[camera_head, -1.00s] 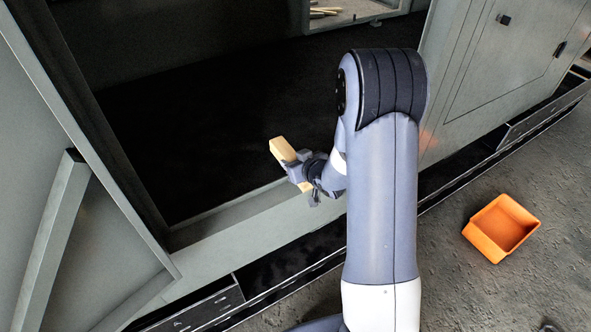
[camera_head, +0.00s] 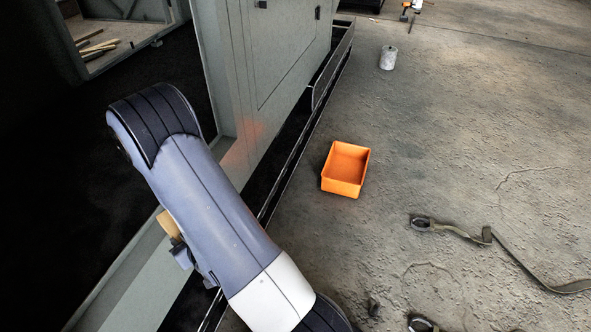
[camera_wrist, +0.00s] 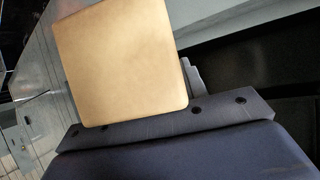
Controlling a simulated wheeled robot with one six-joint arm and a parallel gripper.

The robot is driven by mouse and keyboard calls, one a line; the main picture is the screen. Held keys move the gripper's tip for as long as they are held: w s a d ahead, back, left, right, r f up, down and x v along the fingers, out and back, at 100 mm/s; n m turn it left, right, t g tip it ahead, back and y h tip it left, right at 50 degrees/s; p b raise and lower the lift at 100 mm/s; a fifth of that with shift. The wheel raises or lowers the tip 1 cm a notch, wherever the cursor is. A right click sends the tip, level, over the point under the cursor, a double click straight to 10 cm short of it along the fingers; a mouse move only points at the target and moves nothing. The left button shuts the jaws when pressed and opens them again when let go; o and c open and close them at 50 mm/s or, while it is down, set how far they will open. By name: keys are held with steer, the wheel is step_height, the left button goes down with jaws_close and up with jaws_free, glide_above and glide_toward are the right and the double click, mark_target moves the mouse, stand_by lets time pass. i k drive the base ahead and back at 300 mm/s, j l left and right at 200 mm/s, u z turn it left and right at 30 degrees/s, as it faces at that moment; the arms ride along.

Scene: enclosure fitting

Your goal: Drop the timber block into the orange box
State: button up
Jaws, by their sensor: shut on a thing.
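The timber block (camera_wrist: 120,62) is pale tan and fills much of the wrist view, with its flat face close to the camera. My gripper (camera_wrist: 160,112) is shut on it. In the head view, only an end of the block (camera_head: 168,224) shows at the left edge of my arm, with part of my gripper (camera_head: 181,252) just below it. The rest of the gripper is hidden behind the arm. The orange box (camera_head: 345,169) stands open and upright on the ground, right of my arm and apart from it. I see no contents in it.
A grey enclosure with a dark opening stands at the left, its panel (camera_head: 270,60) beside the box. A white can (camera_head: 388,58) stands farther back. Straps (camera_head: 455,228) lie on the ground at the right. Ground around the box is clear.

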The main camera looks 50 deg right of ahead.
mark_target(342, 169)
steer(key=z, duration=2)
